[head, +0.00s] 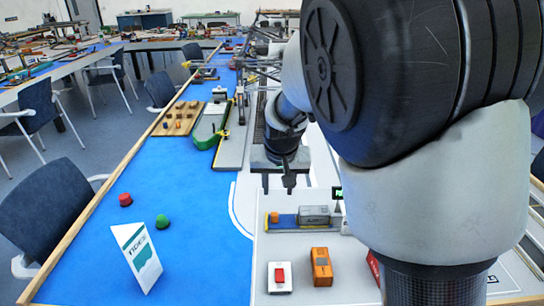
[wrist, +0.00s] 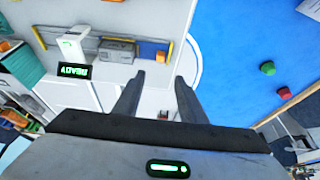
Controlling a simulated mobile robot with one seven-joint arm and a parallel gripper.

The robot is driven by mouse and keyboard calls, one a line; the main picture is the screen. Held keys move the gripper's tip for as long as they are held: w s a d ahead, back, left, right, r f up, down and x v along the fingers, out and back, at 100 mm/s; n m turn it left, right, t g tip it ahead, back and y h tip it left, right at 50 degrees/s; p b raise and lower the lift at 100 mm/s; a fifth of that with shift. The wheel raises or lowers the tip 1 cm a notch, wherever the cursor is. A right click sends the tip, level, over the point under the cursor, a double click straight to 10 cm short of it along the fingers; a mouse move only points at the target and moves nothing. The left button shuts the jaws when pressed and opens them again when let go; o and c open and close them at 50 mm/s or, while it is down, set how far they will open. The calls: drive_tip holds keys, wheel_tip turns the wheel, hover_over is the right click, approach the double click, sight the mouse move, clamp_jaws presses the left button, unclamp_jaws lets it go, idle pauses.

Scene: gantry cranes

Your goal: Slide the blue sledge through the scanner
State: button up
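A low blue piece (head: 285,224), which looks like the sledge, lies on a yellow-edged track; it also shows in the wrist view (wrist: 146,51). A small orange block (head: 275,217) and a grey case (head: 314,215) sit there; whether both rest on the sledge I cannot tell. The scanner is a white arch (wrist: 72,44) over the track in the wrist view, with a green lit display (wrist: 73,71). In the head view my arm hides most of it. My gripper (wrist: 158,90) is open and empty, its fingers apart, above the white surface and clear of the sledge.
A white box with a red button (head: 280,278) and an orange box (head: 321,267) stand in front of the track. Left on the blue table are a red knob (head: 125,199), a green knob (head: 162,221) and a folded card (head: 137,257). Much of the blue surface is free.

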sight(275, 214)
drive_tip(key=b+x, duration=0.1)
drive_tip(key=x, duration=0.5)
drive_tip(key=b+x, duration=0.1)
drive_tip(key=x, duration=0.5)
drive_tip(key=b+x, duration=0.2)
drive_tip(key=x, duration=0.4)
drive_tip(key=shift+w+a+f, duration=0.15)
drive_tip(key=shift+w+f, duration=0.05)
drive_tip(key=shift+w, duration=0.2)
clamp_jaws()
